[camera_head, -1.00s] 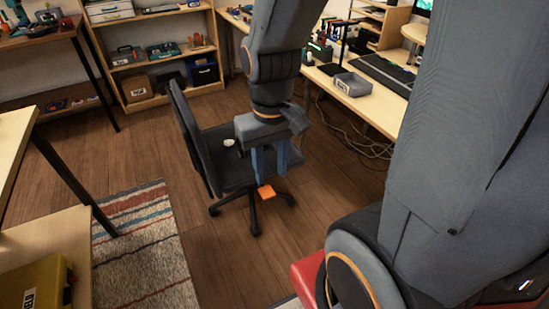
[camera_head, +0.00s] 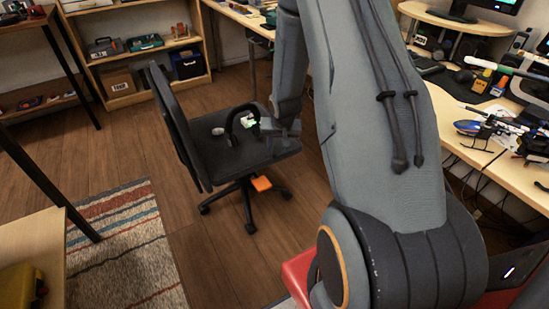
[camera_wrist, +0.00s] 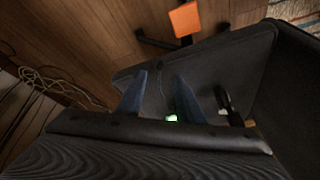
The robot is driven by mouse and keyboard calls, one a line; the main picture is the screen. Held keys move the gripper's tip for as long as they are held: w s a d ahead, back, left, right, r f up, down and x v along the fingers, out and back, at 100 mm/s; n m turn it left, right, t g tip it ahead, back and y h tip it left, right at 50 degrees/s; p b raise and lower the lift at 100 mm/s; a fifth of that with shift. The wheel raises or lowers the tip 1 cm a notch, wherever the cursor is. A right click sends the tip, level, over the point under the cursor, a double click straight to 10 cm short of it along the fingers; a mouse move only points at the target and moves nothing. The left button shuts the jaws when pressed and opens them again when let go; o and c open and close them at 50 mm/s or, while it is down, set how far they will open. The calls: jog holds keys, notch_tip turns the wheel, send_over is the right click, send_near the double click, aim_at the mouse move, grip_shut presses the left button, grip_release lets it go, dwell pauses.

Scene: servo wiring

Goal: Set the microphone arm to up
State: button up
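A dark curved thing that looks like a headset (camera_head: 238,126) lies on the seat of the black office chair (camera_head: 205,160), with a small green glow beside it. The glow also shows low in the wrist view, partly behind a blue finger. I cannot make out a microphone arm for certain. My gripper (camera_head: 278,128) is at the right part of the seat, close to the headset; its fingers are hard to see there. In the wrist view my gripper (camera_wrist: 157,82) has its two blue fingers apart over the dark seat. Nothing shows held between them.
A small pale object (camera_head: 217,131) lies on the seat. An orange piece (camera_head: 261,183) is below the seat's front edge. The chair's backrest (camera_head: 172,125) rises at left. A cluttered desk (camera_head: 470,145) is at right, a striped rug (camera_head: 125,240) at left. Open wooden floor surrounds the chair.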

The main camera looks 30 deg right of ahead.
aim_at(275, 155)
jog(key=b+x, duration=0.1)
jog(key=x, duration=0.7)
jog(key=shift+w+d+f, duration=0.1)
jog(key=shift+d+f, duration=0.05)
jog(key=shift+f, duration=0.05)
jog(key=shift+c, duration=0.3)
grip_shut()
